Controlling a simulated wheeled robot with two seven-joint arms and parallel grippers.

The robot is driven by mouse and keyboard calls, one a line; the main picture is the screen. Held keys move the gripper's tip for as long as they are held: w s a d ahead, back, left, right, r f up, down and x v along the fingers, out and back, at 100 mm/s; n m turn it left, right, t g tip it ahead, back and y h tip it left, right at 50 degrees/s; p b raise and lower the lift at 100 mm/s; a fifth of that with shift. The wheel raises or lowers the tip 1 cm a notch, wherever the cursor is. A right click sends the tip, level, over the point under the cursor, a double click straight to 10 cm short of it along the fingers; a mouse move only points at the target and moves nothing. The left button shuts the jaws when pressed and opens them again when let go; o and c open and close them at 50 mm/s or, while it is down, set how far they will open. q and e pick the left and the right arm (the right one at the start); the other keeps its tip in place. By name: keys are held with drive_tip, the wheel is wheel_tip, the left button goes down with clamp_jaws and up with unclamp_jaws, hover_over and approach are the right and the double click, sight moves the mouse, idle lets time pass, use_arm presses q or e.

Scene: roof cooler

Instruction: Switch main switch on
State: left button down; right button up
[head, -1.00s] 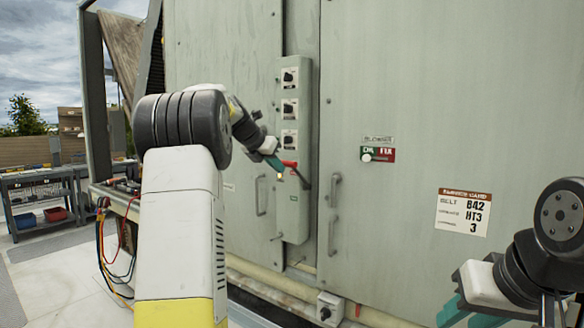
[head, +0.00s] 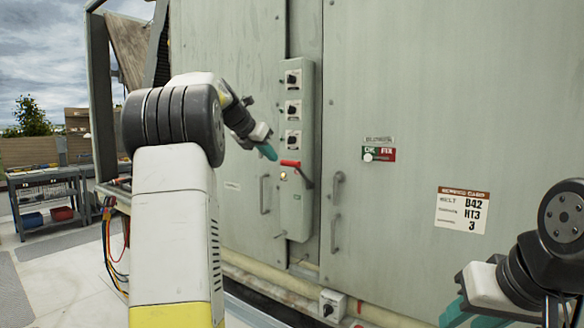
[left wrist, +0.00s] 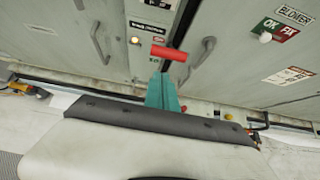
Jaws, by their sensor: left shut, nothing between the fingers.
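The main switch is a lever with a red grip (head: 290,163) and a dark arm, on a narrow grey-green switch box (head: 296,215) on the cabinet front. The grip points left, and the dark arm runs down to the box's right side. In the left wrist view the red grip (left wrist: 169,54) lies just beyond the fingertips. My left gripper (head: 268,152), with teal fingers, is shut and empty, just left of and slightly above the grip, seemingly apart from it. The fingers also show in the left wrist view (left wrist: 162,92). My right gripper (head: 468,314) is partly cut off at the lower right.
Several rotary knobs (head: 293,110) sit above the lever, and a small amber lamp (head: 283,176) is below the grip. Door handles (head: 337,212) flank the box. An OK/FIX sign (head: 379,154) and a service card (head: 463,209) are to the right.

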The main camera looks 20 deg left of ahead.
use_arm(q)
drive_tip(key=shift+s+a+r, duration=0.15)
drive_tip(key=shift+s+r, duration=0.15)
drive_tip(key=shift+r, duration=0.3)
drive_tip(key=shift+s+a+r, duration=0.15)
drive_tip(key=shift+s+r, duration=0.1)
drive_tip(key=shift+r, duration=0.3)
drive_tip(key=s+d+f+m+g, duration=0.1)
drive_tip(key=s+d+f+m, duration=0.1)
drive_tip(key=s+d+m, duration=0.4)
drive_tip(key=s+d+f+m, duration=0.1)
drive_tip(key=s+f+m, duration=0.1)
drive_tip(key=s+m, duration=0.4)
drive_tip(key=s+d+f+m+g, duration=0.1)
drive_tip(key=s+d+f+m, duration=0.25)
drive_tip(key=s, duration=0.45)
drive_tip(key=s+d+f+m, duration=0.3)
drive_tip(key=s+f+m, duration=0.4)
drive_tip(key=s+m, duration=0.1)
drive_tip(key=s+d+f+m+g+y, duration=0.1)
drive_tip(key=s+d+f+m, duration=0.2)
drive_tip(key=s+f+m, duration=0.3)
drive_tip(key=s+m, duration=0.3)
drive_tip(key=shift+s+f, duration=0.4)
use_arm(e)
drive_tip(key=shift+c, duration=0.3)
